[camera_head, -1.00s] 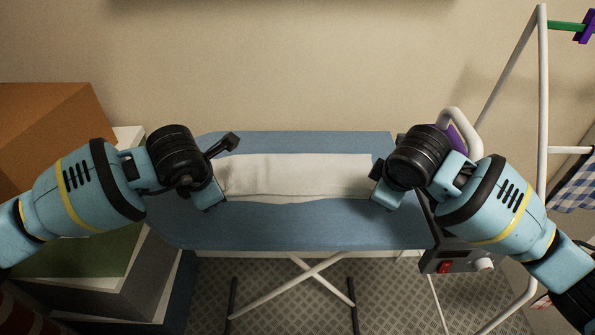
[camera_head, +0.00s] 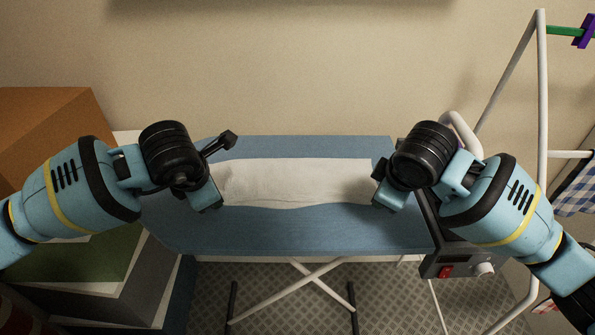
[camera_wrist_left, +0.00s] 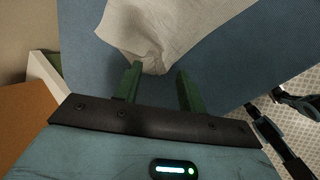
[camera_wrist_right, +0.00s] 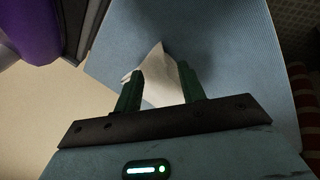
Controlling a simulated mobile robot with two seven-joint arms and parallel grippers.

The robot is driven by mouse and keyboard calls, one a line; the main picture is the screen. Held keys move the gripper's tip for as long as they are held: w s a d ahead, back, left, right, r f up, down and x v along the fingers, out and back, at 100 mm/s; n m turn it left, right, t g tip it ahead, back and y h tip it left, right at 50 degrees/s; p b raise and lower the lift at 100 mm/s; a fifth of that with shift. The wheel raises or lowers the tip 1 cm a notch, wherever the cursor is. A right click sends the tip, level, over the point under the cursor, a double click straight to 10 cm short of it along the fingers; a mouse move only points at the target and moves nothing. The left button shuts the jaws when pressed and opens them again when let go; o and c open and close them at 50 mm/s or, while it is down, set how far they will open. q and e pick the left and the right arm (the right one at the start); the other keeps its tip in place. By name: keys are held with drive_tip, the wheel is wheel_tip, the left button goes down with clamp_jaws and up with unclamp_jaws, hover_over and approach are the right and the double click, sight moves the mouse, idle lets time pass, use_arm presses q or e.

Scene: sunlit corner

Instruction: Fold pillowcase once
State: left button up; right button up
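The white pillowcase (camera_head: 295,183) lies as a long narrow strip across the blue ironing board (camera_head: 310,235), its front edge slightly wavy. My left gripper (camera_wrist_left: 158,75) is at its left end; in the left wrist view the fingers are apart, with a crumpled cloth corner (camera_wrist_left: 150,45) at and partly between their tips. My right gripper (camera_wrist_right: 158,75) is at the right end, fingers apart, with a pointed cloth corner (camera_wrist_right: 155,75) between them. In the head view the grippers (camera_head: 208,200) (camera_head: 385,200) hide both ends of the cloth.
A grey unit with a red switch (camera_head: 445,271) is at the board's right end, beside a white drying rack (camera_head: 541,120). Boxes, one orange (camera_head: 50,130), are stacked at the left. A wall stands behind the board. The board's front strip is clear.

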use_arm(q)
drive_tip(key=s+v, duration=0.1)
drive_tip(key=v, duration=0.7)
use_arm(e)
drive_tip(key=s+v, duration=0.1)
drive_tip(key=v, duration=0.7)
use_arm(q)
drive_tip(key=shift+f, duration=0.1)
use_arm(e)
drive_tip(key=shift+d, duration=0.1)
